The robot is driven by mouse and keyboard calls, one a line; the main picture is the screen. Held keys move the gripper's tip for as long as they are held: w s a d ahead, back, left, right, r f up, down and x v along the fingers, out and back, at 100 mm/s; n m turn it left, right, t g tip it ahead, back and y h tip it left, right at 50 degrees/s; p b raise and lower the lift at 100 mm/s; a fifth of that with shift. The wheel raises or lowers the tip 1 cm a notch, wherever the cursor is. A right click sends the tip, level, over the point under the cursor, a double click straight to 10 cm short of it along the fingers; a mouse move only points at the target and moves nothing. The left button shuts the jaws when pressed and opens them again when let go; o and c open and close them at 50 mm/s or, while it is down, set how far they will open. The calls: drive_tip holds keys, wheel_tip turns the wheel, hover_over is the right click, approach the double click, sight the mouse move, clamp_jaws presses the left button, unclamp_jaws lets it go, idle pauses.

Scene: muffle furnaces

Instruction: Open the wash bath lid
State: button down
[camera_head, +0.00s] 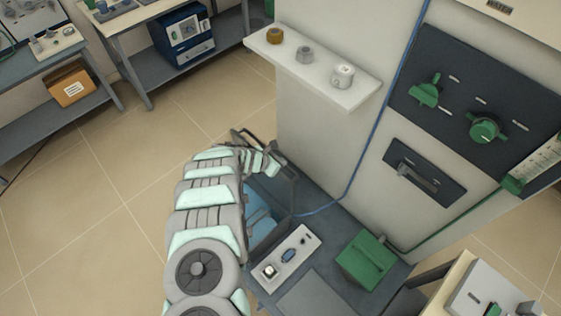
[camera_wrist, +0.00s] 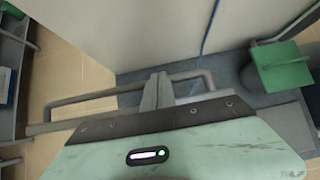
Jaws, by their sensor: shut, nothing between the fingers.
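The wash bath (camera_head: 262,215) shows in the head view as a blue opening in the dark grey bench top, partly hidden behind my arm. A grey bar handle (camera_wrist: 85,101) spans the wrist view, with a thin grey edge (camera_wrist: 45,128) at its left that may be the lid seen nearly edge-on. My gripper (camera_wrist: 155,88) is shut and empty, its fingertips at the middle of the handle bar. I cannot tell whether they touch it. In the head view my gripper (camera_head: 268,160) is largely hidden by my own wrist.
A green box (camera_head: 367,260) and a small control panel (camera_head: 286,256) stand on the bench right of the bath. A white shelf (camera_head: 313,68) juts from the wall above. A blue cable (camera_head: 352,180) runs down the wall. Open floor lies left.

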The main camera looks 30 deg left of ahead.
wheel_tip(320, 180, up, 10)
drive_tip(key=s+p, duration=0.2)
drive_tip(key=p, duration=0.7)
drive_tip(key=shift+a+p, duration=0.2)
drive_tip(key=shift+p, duration=0.1)
drive_tip(key=shift+f, duration=0.15)
